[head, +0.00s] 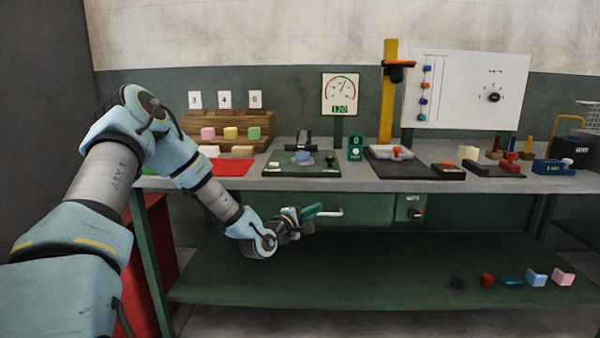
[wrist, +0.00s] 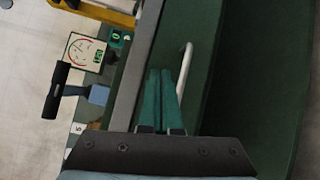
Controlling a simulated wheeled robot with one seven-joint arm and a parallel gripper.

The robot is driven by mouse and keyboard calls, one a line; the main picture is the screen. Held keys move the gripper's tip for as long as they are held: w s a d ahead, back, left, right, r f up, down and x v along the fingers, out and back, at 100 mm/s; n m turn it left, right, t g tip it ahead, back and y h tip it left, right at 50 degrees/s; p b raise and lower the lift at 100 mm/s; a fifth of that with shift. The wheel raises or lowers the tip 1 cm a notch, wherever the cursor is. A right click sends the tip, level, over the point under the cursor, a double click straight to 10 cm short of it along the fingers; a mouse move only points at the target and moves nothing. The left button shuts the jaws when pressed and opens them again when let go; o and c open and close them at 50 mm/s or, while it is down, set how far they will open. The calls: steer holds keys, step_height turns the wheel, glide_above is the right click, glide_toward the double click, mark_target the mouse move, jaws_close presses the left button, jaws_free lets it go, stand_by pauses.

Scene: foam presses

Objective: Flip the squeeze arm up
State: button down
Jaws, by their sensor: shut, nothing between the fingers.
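A small press stands on a green base board (head: 275,168) on the bench. Its dark squeeze arm (head: 303,147) shows above a blue block (head: 303,157); I cannot tell the arm's exact angle. In the wrist view a black T-shaped part (wrist: 60,93), which looks like this arm, is at the left, touching or close to the blue block (wrist: 98,94). My gripper (head: 321,207) is below the bench top, in front of the drawer and apart from the press. In the wrist view its green fingers (wrist: 160,73) are together and empty.
A white drawer handle (head: 330,213) is close beside my fingertips. The bench's front edge (head: 340,185) lies between my gripper and the press. A green counter box (head: 355,147) and a grey pad (head: 385,165) stand right of the press, a red mat (head: 235,168) left.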

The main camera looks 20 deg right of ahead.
steer(key=a+n+t+y+b, duration=0.1)
steer(key=n+t, duration=0.4)
steer(key=n, duration=0.2)
steer(key=w+a+n+t+y+b, duration=0.1)
steer(key=n+t, duration=0.4)
steer(key=n, duration=0.3)
steer(key=w+a+n+t+y+b, duration=0.1)
steer(key=a+n+t+y+b, duration=0.1)
steer(key=n+t, duration=0.3)
steer(key=shift+a+r+n, duration=0.1)
steer(key=shift+r+n, duration=0.1)
steer(key=shift+n, duration=0.45)
steer(key=shift+r+n, duration=0.2)
steer(key=shift+n, duration=0.45)
steer(key=shift+w, duration=0.1)
steer(key=p+x, duration=0.1)
steer(key=x, duration=0.8)
steer(key=shift+r+p, duration=0.3)
steer(key=shift+p, duration=0.1)
steer(key=shift+w+r+p, duration=0.2)
steer(key=shift+r+p, duration=0.45)
steer(key=shift+r, duration=1.55)
